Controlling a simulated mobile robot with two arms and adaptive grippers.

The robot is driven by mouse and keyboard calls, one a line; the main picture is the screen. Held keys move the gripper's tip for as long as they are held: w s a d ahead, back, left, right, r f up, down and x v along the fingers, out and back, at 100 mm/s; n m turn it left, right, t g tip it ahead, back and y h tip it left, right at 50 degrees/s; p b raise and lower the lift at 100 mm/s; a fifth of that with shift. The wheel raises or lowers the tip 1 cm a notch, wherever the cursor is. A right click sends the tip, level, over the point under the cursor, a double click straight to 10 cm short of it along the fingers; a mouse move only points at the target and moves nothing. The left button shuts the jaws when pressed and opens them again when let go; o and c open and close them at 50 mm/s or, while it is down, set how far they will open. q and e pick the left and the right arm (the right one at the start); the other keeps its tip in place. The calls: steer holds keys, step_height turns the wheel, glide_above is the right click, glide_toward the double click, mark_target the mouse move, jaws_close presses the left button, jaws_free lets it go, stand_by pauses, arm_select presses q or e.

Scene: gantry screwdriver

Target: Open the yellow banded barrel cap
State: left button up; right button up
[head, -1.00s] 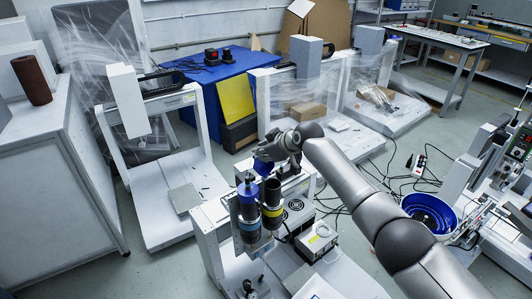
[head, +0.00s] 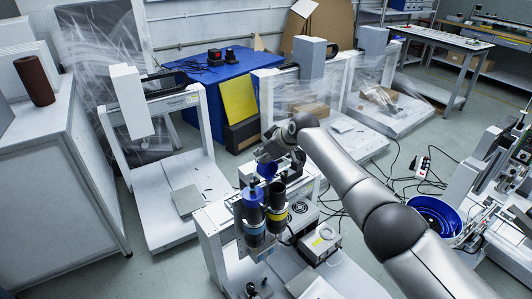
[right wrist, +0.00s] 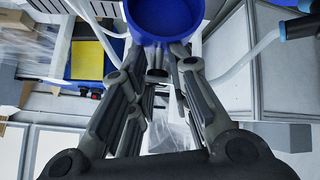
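The yellow banded barrel (head: 275,208) is a dark upright cylinder on the gantry machine, with a yellow ring round its lower part. Its dark top shows no blue cap on it. A blue cap (head: 267,169) is just above and behind that top, at my right gripper (head: 264,159). In the right wrist view the round blue cap (right wrist: 166,18) sits at the fingertips, and the fingers close in on it from both sides. The blue banded barrel (head: 251,212) stands beside the yellow one, to its left. My left gripper is not in view.
The gantry frame (head: 212,240) bears the barrels, with a power supply box (head: 320,243) to the right. A blue bowl (head: 434,214) stands farther right beside my right arm. Cables lie on the floor. A white gantry (head: 160,190) stands to the left.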

steer(key=o, duration=0.3)
steer(key=shift+a+f, duration=0.1)
steer(key=shift+a, duration=0.05)
steer(key=shift+d, duration=0.2)
steer(key=v, duration=1.2)
steer(key=shift+a, duration=0.15)
